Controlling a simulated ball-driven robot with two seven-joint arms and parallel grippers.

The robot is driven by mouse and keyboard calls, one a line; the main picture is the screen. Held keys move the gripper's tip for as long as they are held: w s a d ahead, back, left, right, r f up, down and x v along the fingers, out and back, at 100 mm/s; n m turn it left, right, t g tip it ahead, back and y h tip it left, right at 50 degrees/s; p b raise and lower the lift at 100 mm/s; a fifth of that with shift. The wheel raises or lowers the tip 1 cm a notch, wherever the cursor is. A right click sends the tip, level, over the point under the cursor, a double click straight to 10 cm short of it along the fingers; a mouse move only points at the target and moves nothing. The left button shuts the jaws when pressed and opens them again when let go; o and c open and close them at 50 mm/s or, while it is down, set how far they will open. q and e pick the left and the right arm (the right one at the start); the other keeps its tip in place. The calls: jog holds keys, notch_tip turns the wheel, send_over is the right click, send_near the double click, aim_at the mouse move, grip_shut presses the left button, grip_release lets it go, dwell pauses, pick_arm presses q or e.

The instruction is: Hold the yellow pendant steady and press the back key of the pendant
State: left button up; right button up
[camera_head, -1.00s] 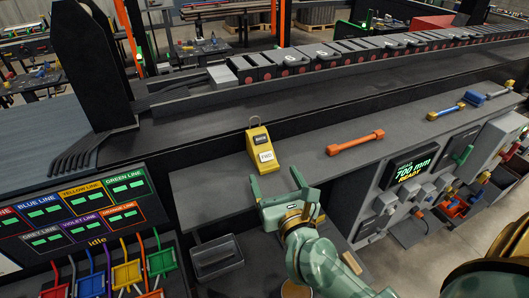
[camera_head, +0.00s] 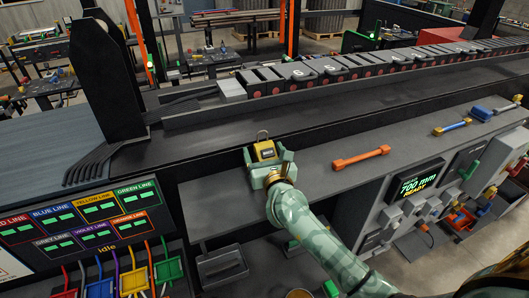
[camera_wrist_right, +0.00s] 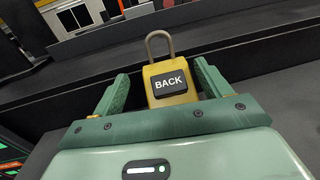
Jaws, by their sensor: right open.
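The yellow pendant (camera_head: 265,150) stands on the grey bench shelf, with a metal loop on its top. In the right wrist view the pendant (camera_wrist_right: 158,69) shows a black key labelled BACK (camera_wrist_right: 168,83) on its upper face. Its lower part is hidden behind my gripper's body. My right gripper (camera_head: 265,158) is open, with one green finger on each side of the pendant. In the right wrist view the fingers of my right gripper (camera_wrist_right: 162,84) stand apart, with a visible gap to the pendant on both sides. My left gripper is not in view.
An orange handle bar (camera_head: 361,158) lies on the shelf to the right. A blue and yellow tool (camera_head: 452,127) lies further right. A lit display (camera_head: 417,181) reads 700 mm READY. A line panel (camera_head: 80,215) stands at left.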

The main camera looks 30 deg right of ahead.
jog(key=c, duration=1.2)
jog(key=shift+s, duration=0.1)
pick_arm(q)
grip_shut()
pick_arm(e)
jog(key=shift+f, duration=0.1)
dwell(0.7)
